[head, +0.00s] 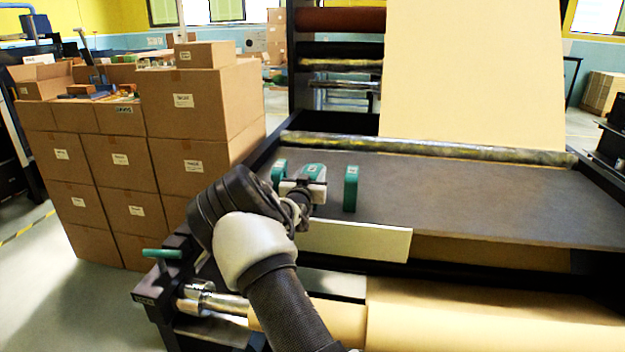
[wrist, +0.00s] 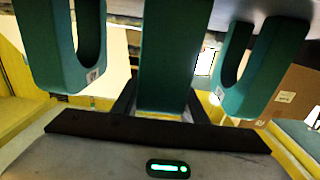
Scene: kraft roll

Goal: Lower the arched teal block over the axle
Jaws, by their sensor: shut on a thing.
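My gripper (head: 303,188) is over the near left part of the grey table, shut on a teal block (head: 314,171). In the wrist view the held block (wrist: 166,60) rises between the two dark fingers (wrist: 158,108); its arch cannot be made out. Two other teal blocks stand on either side, one at the left (head: 279,172) and one at the right (head: 351,188). The wrist view shows slots in both side blocks, left (wrist: 62,50) and right (wrist: 262,68). The silver axle (head: 212,300) shows at the lower left, well below and apart from the held block.
A kraft paper roll (head: 450,322) lies along the front, beside the axle. A teal handle (head: 162,253) sticks out at the frame's left end. A pale panel (head: 355,240) edges the grey table (head: 470,200). Stacked cartons (head: 190,105) stand close at the left. The table's right side is clear.

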